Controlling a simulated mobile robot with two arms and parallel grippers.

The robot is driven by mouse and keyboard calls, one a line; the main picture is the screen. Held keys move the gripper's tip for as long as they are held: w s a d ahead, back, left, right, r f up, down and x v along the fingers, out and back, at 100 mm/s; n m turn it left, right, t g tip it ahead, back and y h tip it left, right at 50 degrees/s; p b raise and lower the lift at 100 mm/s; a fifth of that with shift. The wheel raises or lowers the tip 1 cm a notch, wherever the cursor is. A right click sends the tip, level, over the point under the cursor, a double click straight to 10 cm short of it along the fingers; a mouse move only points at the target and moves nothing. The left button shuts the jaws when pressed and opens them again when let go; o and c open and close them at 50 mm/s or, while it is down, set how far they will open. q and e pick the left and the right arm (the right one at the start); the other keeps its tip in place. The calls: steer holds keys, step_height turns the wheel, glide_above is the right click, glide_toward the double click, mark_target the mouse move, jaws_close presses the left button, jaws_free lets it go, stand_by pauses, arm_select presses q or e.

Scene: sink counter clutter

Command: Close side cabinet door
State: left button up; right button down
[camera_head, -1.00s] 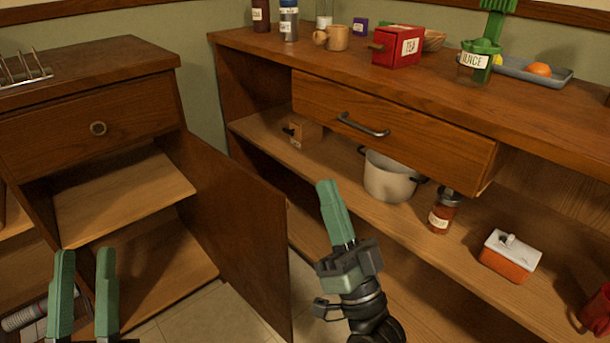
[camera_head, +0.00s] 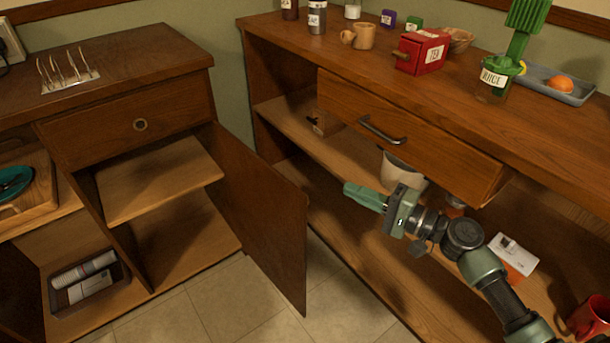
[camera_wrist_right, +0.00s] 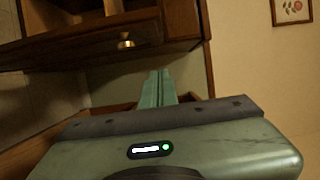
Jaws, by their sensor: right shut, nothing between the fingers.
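The side cabinet door (camera_head: 262,222) stands open on the left cabinet, swung out from its right side. The cabinet's inner shelf (camera_head: 165,180) and floor are exposed. My right gripper (camera_head: 352,192) is shut and empty, with its fingers pointing left towards the door's outer face; a gap shows between fingertips and door edge in the head view. In the right wrist view the shut fingers (camera_wrist_right: 158,88) point towards the left cabinet's drawer knob (camera_wrist_right: 126,42); I cannot make out the door clearly there. My left gripper is not in view.
A white pot (camera_head: 398,172) stands on the shelf behind my gripper. Floor tiles (camera_head: 240,305) before the door are clear.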

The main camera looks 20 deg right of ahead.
steer(key=shift+w+a+p, duration=0.25)
steer(key=shift+w+a, duration=0.75)
steer(key=shift+a, duration=0.65)
steer(key=shift+w+a+p, duration=0.25)
steer(key=shift+w+a, duration=0.8)
steer(key=shift+a, duration=0.6)
steer(key=shift+w+a+p, duration=0.25)
steer(key=shift+w+a, duration=0.75)
steer(key=shift+a, duration=0.65)
steer(key=shift+a, duration=0.1)
